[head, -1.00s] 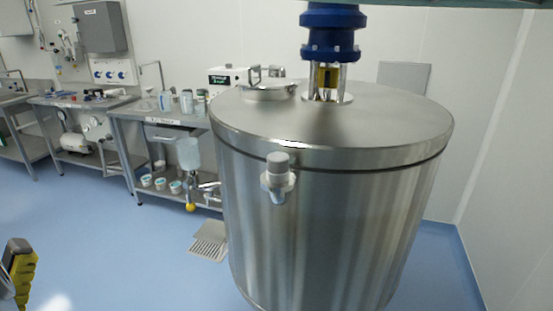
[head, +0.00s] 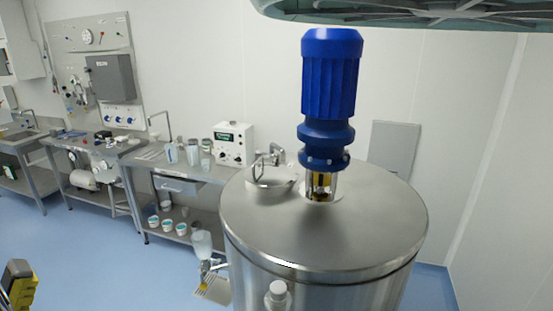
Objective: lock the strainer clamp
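I cannot pick out a strainer clamp with certainty. Left of the big steel tank (head: 330,245), low down, a translucent vessel (head: 201,243) stands above a metal pipe fitting (head: 210,267) with a yellow part under it; the details are too small to tell whether a clamp is there or how it stands. The yellow and black end of my gripper (head: 20,285) shows at the lower left edge, cut off by the frame. It is well apart from the tank and the fitting. I cannot see whether its fingers are apart or hold anything.
A blue motor (head: 331,95) stands on the tank lid, beside a small hatch (head: 270,178). Steel benches with jars and a white instrument (head: 233,145) line the back wall. A floor grate (head: 214,289) lies by the tank. Blue floor (head: 100,265) is clear at left.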

